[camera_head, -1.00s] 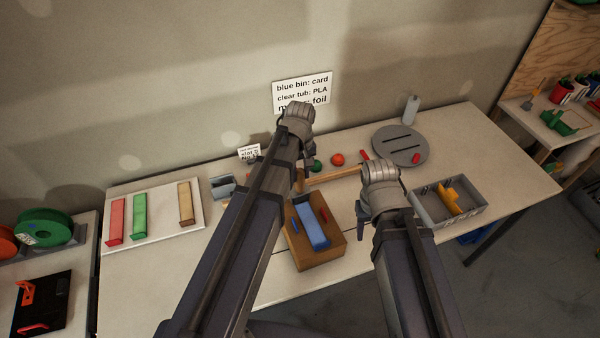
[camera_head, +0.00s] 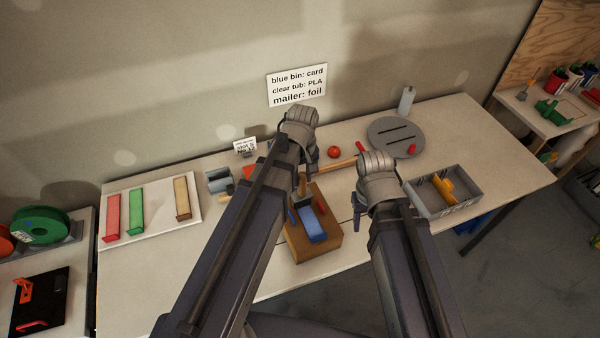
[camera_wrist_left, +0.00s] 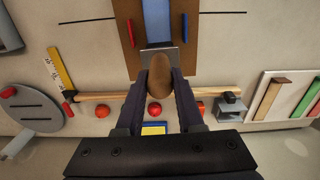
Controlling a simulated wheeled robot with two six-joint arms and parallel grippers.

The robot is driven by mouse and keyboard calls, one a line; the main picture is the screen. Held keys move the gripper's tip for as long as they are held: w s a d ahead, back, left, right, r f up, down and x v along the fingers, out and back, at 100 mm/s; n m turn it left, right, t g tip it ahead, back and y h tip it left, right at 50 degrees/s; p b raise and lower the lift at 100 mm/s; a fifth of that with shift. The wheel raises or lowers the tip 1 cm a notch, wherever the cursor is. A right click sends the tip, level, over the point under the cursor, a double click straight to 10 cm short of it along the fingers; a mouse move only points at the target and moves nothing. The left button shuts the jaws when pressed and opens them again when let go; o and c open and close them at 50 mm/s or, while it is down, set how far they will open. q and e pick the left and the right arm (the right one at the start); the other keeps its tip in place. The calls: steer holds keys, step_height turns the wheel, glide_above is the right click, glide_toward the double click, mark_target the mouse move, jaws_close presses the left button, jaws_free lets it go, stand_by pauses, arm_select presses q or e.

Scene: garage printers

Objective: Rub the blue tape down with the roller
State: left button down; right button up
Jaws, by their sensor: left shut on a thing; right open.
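The blue tape (camera_head: 313,226) is a flat strip lying lengthwise on a brown block (camera_head: 325,247). In the left wrist view the tape (camera_wrist_left: 157,20) runs up and out of the picture. My left gripper (camera_head: 302,178) is shut on the roller, whose brown rounded handle (camera_wrist_left: 160,78) stands between the fingers. The roller's grey end (camera_wrist_left: 163,57) shows at the far end of the tape; whether it touches the tape I cannot tell. My right gripper (camera_head: 360,208) is open and empty, to the right of the block.
A grey divided bin (camera_head: 418,200) stands right of my right gripper. A round grey disc (camera_head: 397,138), a red ball (camera_head: 334,152) and a long wooden stick (camera_head: 335,166) lie behind. A white board with coloured strips (camera_head: 160,224) lies left. The table's front left is clear.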

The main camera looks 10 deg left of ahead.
arm_select(q)
steer(key=shift+s+d+f, duration=0.1)
steer(key=shift+s+d, duration=0.35)
steer(key=shift+s, duration=0.2)
steer(key=shift+s+d, duration=0.9)
steer(key=shift+s, duration=0.4)
steer(key=shift+s+d, duration=0.9)
steer(key=shift+s, duration=0.3)
steer(key=shift+s+d, duration=0.9)
steer(key=shift+s, duration=0.25)
steer(key=shift+w, duration=0.1)
